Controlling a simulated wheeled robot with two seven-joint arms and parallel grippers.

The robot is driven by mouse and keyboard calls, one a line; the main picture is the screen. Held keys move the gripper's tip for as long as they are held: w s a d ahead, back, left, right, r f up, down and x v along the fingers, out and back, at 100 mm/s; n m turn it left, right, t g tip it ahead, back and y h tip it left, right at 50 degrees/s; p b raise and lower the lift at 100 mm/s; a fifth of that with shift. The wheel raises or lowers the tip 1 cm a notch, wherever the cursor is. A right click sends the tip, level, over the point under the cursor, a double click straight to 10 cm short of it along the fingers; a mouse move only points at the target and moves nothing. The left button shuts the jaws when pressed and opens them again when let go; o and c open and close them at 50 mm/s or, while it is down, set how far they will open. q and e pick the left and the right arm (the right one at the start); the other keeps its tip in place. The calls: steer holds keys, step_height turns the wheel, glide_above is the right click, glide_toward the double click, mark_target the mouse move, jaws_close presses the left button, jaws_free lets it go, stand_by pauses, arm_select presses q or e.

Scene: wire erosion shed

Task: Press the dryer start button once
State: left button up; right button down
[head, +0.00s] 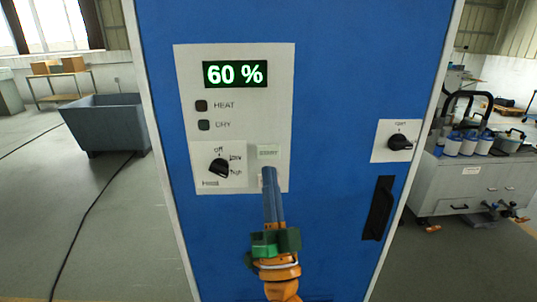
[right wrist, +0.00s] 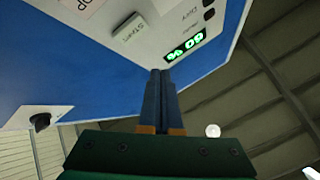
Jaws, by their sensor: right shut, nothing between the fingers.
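The blue dryer cabinet (head: 335,60) fills the middle of the head view. Its pale control panel (head: 250,52) has a small light button marked START (head: 268,152) at the lower right. The button also shows in the right wrist view (right wrist: 128,27). My right gripper (head: 269,170) is shut and empty, with its fingers pointing at the panel. In the head view its tips appear just below the button. In the right wrist view the tips (right wrist: 161,73) appear apart from the button. My left gripper is not in view.
The lit display (head: 235,74) reads 60 %, above HEAT and DRY indicators, which look dark. A black rotary knob (head: 218,168) sits left of the button. A second knob (head: 399,142) and a black handle (head: 378,208) are to the right. A grey bin (head: 105,122) stands at left.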

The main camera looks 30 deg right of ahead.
mark_target(267, 146)
steer(key=shift+w+d+b, duration=0.15)
steer(key=shift+w+d, duration=0.3)
steer(key=shift+w, duration=0.3)
steer(key=shift+w+d+b, duration=0.15)
steer(key=shift+w+d, duration=0.3)
steer(key=shift+w, duration=0.25)
steer(key=shift+w+d+b, duration=0.15)
steer(key=shift+w+d, duration=0.3)
steer(key=shift+w, duration=0.3)
stand_by(0.3)
steer(key=shift+w+d, duration=0.25)
steer(key=shift+w, duration=0.1)
steer(key=shift+w+d, duration=0.15)
steer(key=shift+w, duration=0.15)
stand_by(0.6)
steer(key=shift+s, duration=0.1)
steer(key=shift+s+a, duration=0.4)
steer(key=shift+s, duration=0.2)
steer(key=shift+a+p, duration=0.1)
steer(key=shift+p, duration=0.2)
steer(key=shift+s+a+p, duration=0.2)
steer(key=shift+s+a, duration=0.2)
steer(key=shift+s, duration=0.3)
steer(key=shift+s+a+p, duration=0.25)
steer(key=shift+s+a, duration=0.15)
steer(key=shift+s, duration=0.3)
steer(key=shift+s+a+p, duration=0.2)
steer(key=shift+s+a, duration=0.2)
steer(key=shift+s, duration=0.3)
